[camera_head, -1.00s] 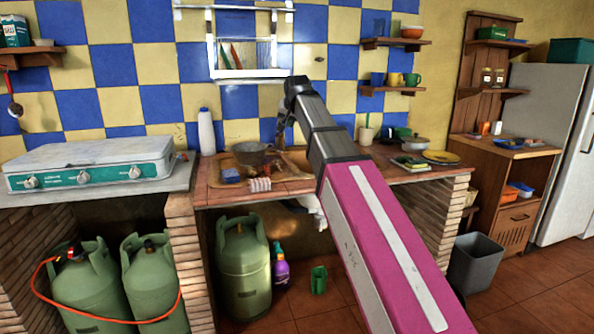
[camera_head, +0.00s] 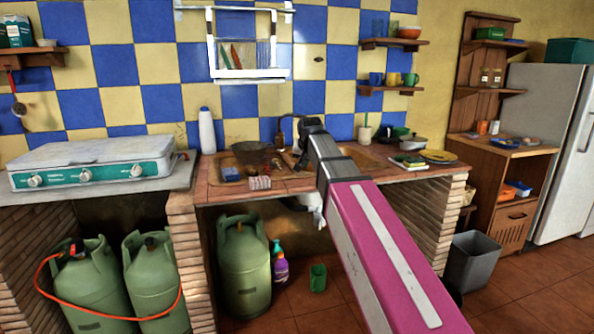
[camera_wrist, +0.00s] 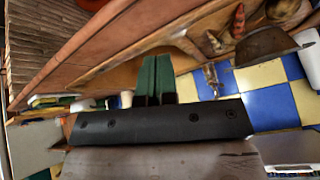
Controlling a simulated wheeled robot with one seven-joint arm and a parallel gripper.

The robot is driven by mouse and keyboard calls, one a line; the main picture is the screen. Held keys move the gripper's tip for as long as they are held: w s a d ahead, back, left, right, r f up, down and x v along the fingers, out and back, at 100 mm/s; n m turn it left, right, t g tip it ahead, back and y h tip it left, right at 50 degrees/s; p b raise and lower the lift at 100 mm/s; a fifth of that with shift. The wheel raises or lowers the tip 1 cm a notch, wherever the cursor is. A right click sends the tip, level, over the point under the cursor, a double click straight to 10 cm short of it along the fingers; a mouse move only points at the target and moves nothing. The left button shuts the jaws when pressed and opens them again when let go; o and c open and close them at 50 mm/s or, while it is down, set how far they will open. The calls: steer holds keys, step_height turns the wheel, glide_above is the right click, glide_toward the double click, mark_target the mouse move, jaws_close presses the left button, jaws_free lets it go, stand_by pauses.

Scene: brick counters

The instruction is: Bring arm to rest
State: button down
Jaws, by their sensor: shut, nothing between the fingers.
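My arm (camera_head: 365,235), with its magenta link and grey forearm, reaches from the lower right over the counter. Its wrist is bent down above the sink area. My gripper is small and dark at the end of it and hard to make out in the head view. In the wrist view my gripper (camera_wrist: 156,66) shows two green fingers close together, shut, with nothing held. The counter edge runs close by in that view.
The tiled counter (camera_head: 212,192) holds a pan (camera_head: 256,157), a blue sponge (camera_head: 230,173) and a white bottle (camera_head: 206,131). A stove (camera_head: 90,165) stands left. Green gas cylinders (camera_head: 243,270) stand below. A grey bin (camera_head: 474,258) and fridge (camera_head: 550,140) are right.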

steer(key=s+d+f+g, duration=0.2)
steer(key=s+d+f, duration=0.2)
steer(key=f, duration=0.6)
steer(key=s+d+f+g, duration=0.1)
steer(key=s+d+f, duration=0.3)
steer(key=f, duration=0.7)
steer(key=s+d+f+g, duration=0.1)
steer(key=s+d+f, duration=0.3)
steer(key=s+f, duration=0.4)
steer(key=s+d+f+n+g+h, duration=0.1)
steer(key=s+d+f, duration=0.3)
steer(key=s+f, duration=0.5)
steer(key=shift+f+n+g, duration=0.3)
steer(key=shift+f+g, duration=0.25)
steer(key=shift+g, duration=0.25)
